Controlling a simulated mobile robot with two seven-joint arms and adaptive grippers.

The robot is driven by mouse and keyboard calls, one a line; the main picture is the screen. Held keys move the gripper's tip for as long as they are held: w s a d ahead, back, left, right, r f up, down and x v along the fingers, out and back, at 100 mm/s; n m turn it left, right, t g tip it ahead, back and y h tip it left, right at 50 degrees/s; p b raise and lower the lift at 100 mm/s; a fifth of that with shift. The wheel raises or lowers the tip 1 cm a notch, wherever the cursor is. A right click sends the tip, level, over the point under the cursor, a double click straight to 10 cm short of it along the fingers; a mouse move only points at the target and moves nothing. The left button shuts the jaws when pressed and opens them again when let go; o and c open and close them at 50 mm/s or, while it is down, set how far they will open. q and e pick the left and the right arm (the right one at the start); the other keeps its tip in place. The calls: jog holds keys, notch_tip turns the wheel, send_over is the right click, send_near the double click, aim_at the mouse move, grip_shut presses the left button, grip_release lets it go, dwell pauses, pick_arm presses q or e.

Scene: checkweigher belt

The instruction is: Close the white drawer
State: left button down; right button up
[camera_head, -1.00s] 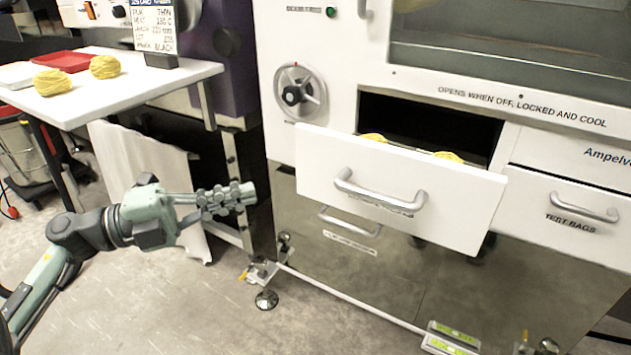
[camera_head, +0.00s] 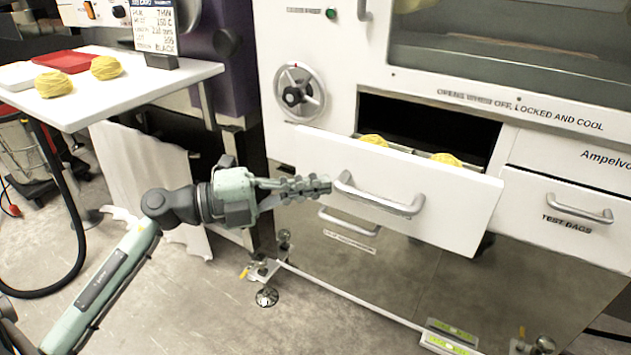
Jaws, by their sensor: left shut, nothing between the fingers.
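The white drawer (camera_head: 449,198) stands pulled out of the white machine, with its front ahead of the dark opening. It has a grey bar handle (camera_head: 379,196). Two yellow bundles show over the top edge of its front, one at the left (camera_head: 374,140) and one at the right (camera_head: 446,159). My left gripper (camera_head: 325,187) is shut and empty, its fingertips just left of the handle, over the left part of the drawer front. I cannot tell whether it touches the drawer. My right gripper is not in view.
A white table (camera_head: 150,89) at the left holds a red tray (camera_head: 66,62) and yellow bundles. A handwheel (camera_head: 299,92) is on the machine above left of the drawer. A closed test bags drawer (camera_head: 570,225) is at the right. A black hose (camera_head: 77,215) hangs at the left.

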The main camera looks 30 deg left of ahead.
pick_arm(q)
jog(key=shift+w, duration=0.25)
jog(key=shift+w, duration=0.1)
